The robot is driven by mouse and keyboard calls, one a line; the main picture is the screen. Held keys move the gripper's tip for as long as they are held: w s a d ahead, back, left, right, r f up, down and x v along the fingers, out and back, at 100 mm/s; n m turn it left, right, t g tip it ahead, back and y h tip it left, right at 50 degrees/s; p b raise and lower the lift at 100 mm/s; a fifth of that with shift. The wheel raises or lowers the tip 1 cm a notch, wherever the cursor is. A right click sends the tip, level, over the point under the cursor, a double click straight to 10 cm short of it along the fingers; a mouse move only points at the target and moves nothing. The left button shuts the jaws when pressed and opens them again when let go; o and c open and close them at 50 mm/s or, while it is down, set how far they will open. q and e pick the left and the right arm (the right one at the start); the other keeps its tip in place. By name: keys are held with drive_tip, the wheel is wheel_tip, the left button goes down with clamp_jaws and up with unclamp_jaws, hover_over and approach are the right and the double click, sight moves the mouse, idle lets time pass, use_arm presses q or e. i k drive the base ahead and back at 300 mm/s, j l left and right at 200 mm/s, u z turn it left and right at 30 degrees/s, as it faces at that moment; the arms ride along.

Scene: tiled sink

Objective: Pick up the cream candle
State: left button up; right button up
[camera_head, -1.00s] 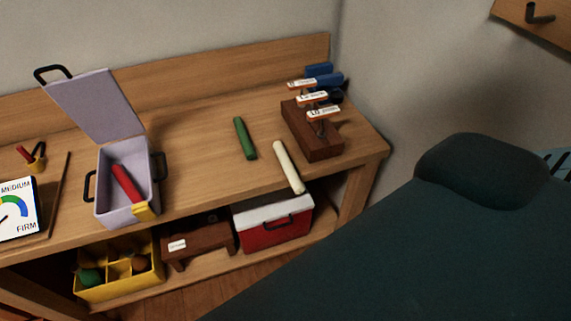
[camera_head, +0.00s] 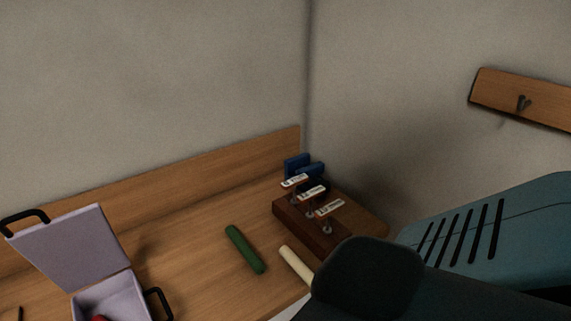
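The cream candle (camera_head: 293,262) lies on the wooden bench top, to the right of the green candle (camera_head: 244,249). Its far end shows; its near end is hidden behind a dark rounded part of my own body. Neither of my grippers shows in the head view, so I cannot see whether they are open or shut.
An open lilac box (camera_head: 110,294) with something red inside is at lower left. The bench has a back board (camera_head: 180,186); a hook rail (camera_head: 540,104) hangs on the right wall.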

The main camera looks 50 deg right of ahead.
sight(291, 259)
drive_tip(key=z, duration=0.85)
